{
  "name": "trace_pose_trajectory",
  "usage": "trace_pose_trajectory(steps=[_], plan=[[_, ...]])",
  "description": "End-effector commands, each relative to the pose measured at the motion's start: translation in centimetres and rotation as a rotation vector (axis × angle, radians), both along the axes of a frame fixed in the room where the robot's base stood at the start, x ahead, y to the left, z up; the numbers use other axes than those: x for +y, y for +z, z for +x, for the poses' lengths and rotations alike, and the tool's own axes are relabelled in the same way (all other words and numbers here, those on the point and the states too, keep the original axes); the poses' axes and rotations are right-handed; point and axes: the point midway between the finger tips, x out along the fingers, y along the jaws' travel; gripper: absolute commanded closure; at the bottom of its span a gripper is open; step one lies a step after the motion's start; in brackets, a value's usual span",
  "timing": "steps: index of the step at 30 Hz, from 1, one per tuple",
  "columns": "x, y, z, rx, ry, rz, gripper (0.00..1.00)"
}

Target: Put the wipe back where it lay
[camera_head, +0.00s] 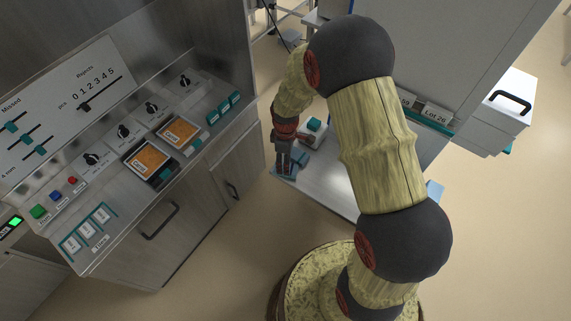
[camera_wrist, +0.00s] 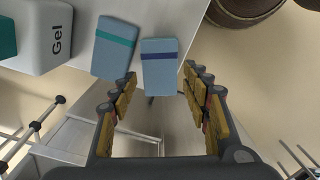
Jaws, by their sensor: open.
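Two folded pale-blue wipes show in the wrist view: one with a teal stripe (camera_wrist: 113,60) on the left, one with a dark-blue stripe (camera_wrist: 159,78) on the right. They lie side by side at the edge of a light table (camera_wrist: 175,20). My gripper (camera_wrist: 161,84) is open, with the dark-blue-striped wipe in line with the gap between its fingers. I cannot tell whether the fingers touch it. In the head view my gripper (camera_head: 284,165) points down at the table's near left corner, a blue patch (camera_head: 299,158) beside it; the stripes are too small to see there.
A white box marked Gel (camera_wrist: 42,38) stands left of the wipes. The sealer panel (camera_head: 110,165) with two orange-filled trays (camera_head: 149,158) is at left. A grey cabinet with a "Lot 26" label (camera_head: 436,112) rises behind my arm. The floor between is clear.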

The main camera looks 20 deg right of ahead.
Motion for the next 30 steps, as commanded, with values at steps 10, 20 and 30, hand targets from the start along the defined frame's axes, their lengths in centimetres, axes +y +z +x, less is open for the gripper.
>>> trace_pose_trajectory(steps=[10, 20, 30], plan=[[0.0, 6.8, 0.1, -0.002, 0.0, -0.001, 0.52], [0.0, 11.8, -0.2, -0.039, -0.064, 0.001, 0.52], [0.0, 28.7, -7.1, -0.237, -0.471, 0.057, 0.52]])
